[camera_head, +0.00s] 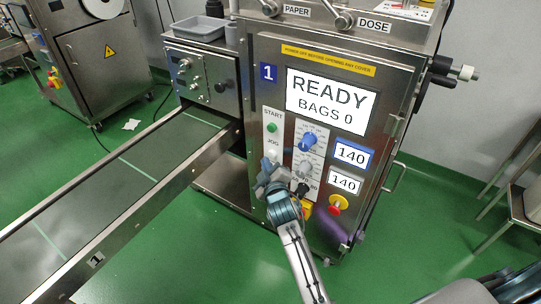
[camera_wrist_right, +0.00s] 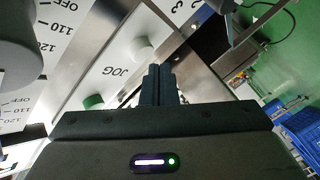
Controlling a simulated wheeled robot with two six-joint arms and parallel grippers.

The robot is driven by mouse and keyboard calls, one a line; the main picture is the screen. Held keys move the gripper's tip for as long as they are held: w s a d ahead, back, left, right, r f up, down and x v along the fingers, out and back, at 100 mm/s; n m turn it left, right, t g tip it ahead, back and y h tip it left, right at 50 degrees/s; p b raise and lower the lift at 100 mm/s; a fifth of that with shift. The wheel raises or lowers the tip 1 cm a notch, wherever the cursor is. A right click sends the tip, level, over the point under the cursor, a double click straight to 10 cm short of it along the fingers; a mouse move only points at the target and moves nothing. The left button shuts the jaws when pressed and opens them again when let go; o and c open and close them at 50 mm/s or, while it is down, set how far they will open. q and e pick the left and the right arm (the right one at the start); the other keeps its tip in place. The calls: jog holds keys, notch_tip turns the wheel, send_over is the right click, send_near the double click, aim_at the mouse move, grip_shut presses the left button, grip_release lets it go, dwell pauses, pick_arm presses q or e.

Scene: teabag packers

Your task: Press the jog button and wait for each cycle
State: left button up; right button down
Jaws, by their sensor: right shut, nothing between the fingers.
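The packing machine (camera_head: 258,90) has a display (camera_head: 331,100) reading READY, BAGS 0. The green START button (camera_head: 271,128) is on its front panel, with the JOG label below it. My right gripper (camera_head: 266,166) is shut and empty, in front of the panel just below the JOG label, and mostly hides the jog button there. In the right wrist view, the white jog button (camera_wrist_right: 141,48) is beside the JOG label, close to the shut fingertips (camera_wrist_right: 158,72). I cannot tell whether they touch it. The green button (camera_wrist_right: 93,102) shows there too. My left gripper is not in view.
Blue and grey knobs (camera_head: 308,141) and a red-and-yellow stop button (camera_head: 338,204) are close to my right gripper. A conveyor (camera_head: 90,200) runs to the lower left. Blue crates (camera_wrist_right: 298,122) show in the wrist view. The green floor in front is clear.

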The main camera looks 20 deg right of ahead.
jog(key=shift+d, duration=0.15)
jog(key=shift+w+d, duration=0.2)
jog(key=shift+w, duration=0.05)
